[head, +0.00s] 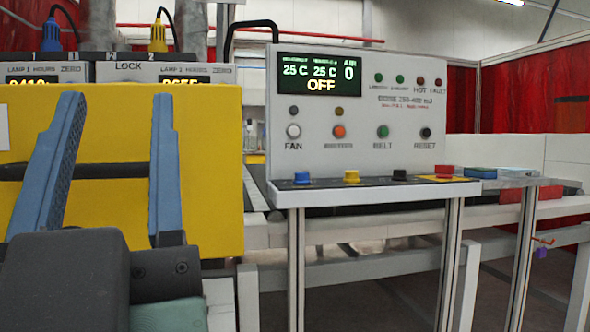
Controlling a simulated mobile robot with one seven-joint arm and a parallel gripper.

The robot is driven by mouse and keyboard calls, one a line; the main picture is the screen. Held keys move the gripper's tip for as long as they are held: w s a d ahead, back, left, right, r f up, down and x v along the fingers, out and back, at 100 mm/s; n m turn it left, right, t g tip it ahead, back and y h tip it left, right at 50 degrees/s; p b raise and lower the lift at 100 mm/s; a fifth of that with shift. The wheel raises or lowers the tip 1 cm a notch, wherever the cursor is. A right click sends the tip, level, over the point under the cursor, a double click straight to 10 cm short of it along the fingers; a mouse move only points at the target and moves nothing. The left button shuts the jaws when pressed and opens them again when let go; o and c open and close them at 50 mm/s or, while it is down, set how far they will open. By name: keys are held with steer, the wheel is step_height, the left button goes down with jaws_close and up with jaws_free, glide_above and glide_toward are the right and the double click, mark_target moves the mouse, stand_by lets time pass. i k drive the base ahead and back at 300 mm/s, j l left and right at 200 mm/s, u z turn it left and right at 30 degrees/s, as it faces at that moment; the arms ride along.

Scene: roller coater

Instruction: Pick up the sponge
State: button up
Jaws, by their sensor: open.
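My gripper (117,100) is at the left of the head view, its two blue fingers pointing up and spread wide apart. I cannot pick out the sponge for sure. A small flat blue block (480,172) and a paler blue flat piece (518,172) lie at the right, past the control shelf. Either could be the sponge; they are too small to tell. Both are well to the right of my gripper and apart from it.
A white control box (350,150) stands mid-view, reading OFF. Its front shelf (375,193) carries blue, yellow, black and red buttons. Metal legs (297,260) stand below it. Lamp boxes (165,72) are at the upper left. Red curtains (530,90) hang behind on the right.

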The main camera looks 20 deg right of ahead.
mark_target(477, 172)
steer(key=z, duration=1.75)
steer(key=u, duration=0.15)
